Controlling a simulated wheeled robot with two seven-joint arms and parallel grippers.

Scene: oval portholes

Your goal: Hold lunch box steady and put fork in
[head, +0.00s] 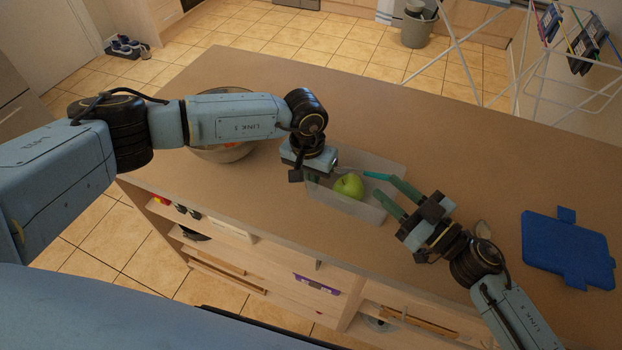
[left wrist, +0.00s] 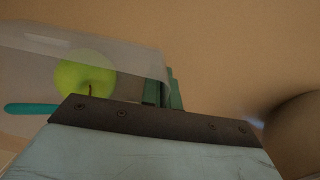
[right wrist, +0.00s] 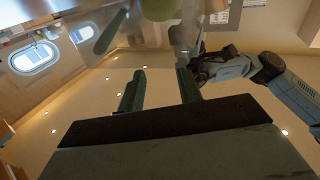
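The clear lunch box (head: 378,208) stands on the counter with a green apple (head: 349,186) in it. The apple also shows in the left wrist view (left wrist: 85,75). My left gripper (head: 309,178) is at the box's left end; in the left wrist view its fingers (left wrist: 163,93) close on either side of the box wall. A teal rounded handle (head: 377,176), apparently the fork's, lies at the box's right part; it also shows in the left wrist view (left wrist: 30,108). Its other end is hidden. My right gripper (head: 385,190) reaches over the box's right end, fingers apart, nothing seen between them.
A metal bowl (head: 225,153) stands behind my left arm. A blue board (head: 567,250) lies at the right. The far counter is clear. A white drying rack (head: 455,45) stands beyond it.

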